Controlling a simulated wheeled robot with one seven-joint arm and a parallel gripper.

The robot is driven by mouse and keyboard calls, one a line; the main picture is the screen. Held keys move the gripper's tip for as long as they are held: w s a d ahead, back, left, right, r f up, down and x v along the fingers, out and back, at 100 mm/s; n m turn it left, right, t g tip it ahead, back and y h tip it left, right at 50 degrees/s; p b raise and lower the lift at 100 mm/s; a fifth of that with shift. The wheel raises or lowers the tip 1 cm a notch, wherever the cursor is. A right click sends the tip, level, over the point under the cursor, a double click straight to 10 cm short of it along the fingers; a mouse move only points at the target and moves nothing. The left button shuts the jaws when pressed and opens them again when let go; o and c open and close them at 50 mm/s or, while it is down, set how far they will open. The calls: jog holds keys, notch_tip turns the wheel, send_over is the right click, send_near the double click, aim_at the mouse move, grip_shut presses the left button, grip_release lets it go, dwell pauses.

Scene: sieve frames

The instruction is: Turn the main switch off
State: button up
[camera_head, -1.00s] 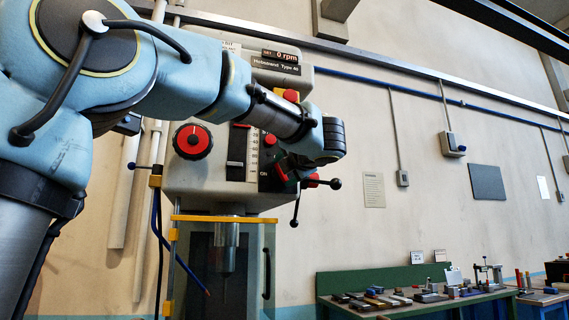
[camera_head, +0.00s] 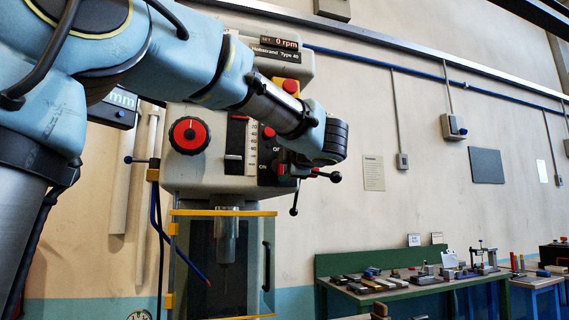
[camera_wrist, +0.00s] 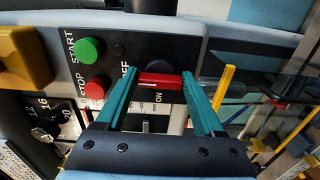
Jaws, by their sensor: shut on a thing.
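The main switch has a red handle (camera_wrist: 160,79) on a black panel, with an OFF label (camera_wrist: 128,72) to its left and an ON label (camera_wrist: 158,97) below it in the wrist view. The handle lies level across that picture. My gripper (camera_wrist: 159,75) is shut on it, one teal finger at each end. In the head view my gripper (camera_head: 284,170) is at the right of the drill press's head (camera_head: 204,178), mostly hidden behind my wrist.
A green START button (camera_wrist: 88,50), a red STOP button (camera_wrist: 96,87) and a yellow box (camera_wrist: 22,57) are left of the switch in the wrist view. Feed levers (camera_head: 334,177) stick out just right of my gripper. A bench (camera_head: 420,290) with tools stands at the lower right.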

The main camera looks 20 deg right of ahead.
jog(key=shift+f, duration=0.1)
jog(key=o, duration=1.4)
jog(key=s+b, duration=0.1)
jog(key=s, duration=0.2)
jog(key=s+a+b, duration=0.1)
jog(key=s, duration=0.3)
jog(key=s+b, duration=0.1)
jog(key=s, duration=0.2)
jog(key=shift+s+a, duration=0.2)
jog(key=shift+s, duration=0.15)
